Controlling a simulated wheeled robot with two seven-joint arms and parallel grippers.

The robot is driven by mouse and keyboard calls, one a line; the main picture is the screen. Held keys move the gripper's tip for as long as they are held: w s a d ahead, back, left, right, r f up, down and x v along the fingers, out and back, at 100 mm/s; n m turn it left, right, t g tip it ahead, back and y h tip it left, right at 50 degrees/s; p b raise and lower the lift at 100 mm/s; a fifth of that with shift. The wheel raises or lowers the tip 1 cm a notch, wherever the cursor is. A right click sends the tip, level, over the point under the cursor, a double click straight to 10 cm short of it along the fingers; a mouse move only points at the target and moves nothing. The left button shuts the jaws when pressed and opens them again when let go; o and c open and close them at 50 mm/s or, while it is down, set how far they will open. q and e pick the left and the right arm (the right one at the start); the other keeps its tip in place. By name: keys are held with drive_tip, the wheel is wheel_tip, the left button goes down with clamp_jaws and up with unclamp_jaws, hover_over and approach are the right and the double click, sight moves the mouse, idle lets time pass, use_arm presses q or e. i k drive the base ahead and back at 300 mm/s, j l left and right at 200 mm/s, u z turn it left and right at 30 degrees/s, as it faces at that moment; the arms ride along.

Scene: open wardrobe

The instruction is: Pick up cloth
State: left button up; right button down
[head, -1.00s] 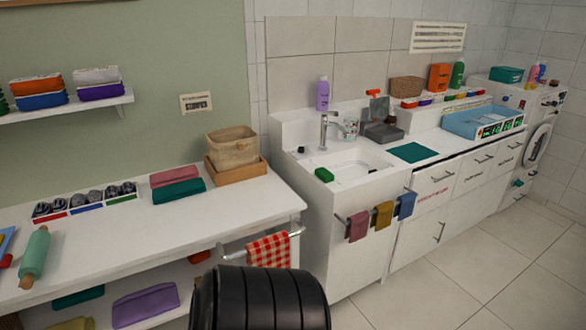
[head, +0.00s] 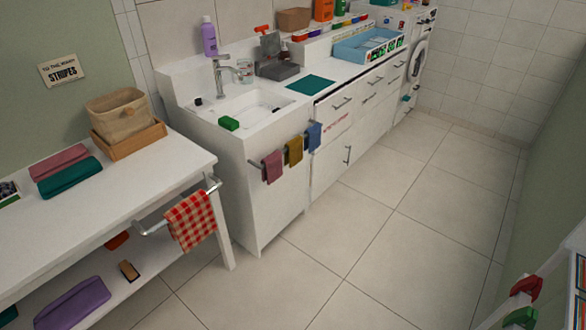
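Several cloths are in the head view. A red-and-white checked cloth (head: 191,221) hangs over the metal rail at the end of the white table. A pink cloth (head: 272,167), a mustard cloth (head: 293,151) and a blue cloth (head: 313,136) hang side by side on the sink cabinet's rail. A flat teal cloth (head: 310,84) lies on the counter right of the sink. A folded pink cloth (head: 59,163) and a folded teal cloth (head: 69,177) lie on the table. A folded purple cloth (head: 72,304) is on the lower shelf. Neither gripper is in view.
The white table (head: 140,185) holds a basket (head: 119,118) in a wooden tray. The sink cabinet (head: 270,207) stands beside it. The tiled floor (head: 400,240) is clear. A white-edged piece (head: 545,270) with red and green parts is at lower right.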

sight(273, 170)
drive_tip(key=i+j+u, duration=0.2)
drive_tip(key=i+j+z, duration=0.3)
drive_tip(key=i+j, duration=0.65)
drive_tip(key=i, duration=0.05)
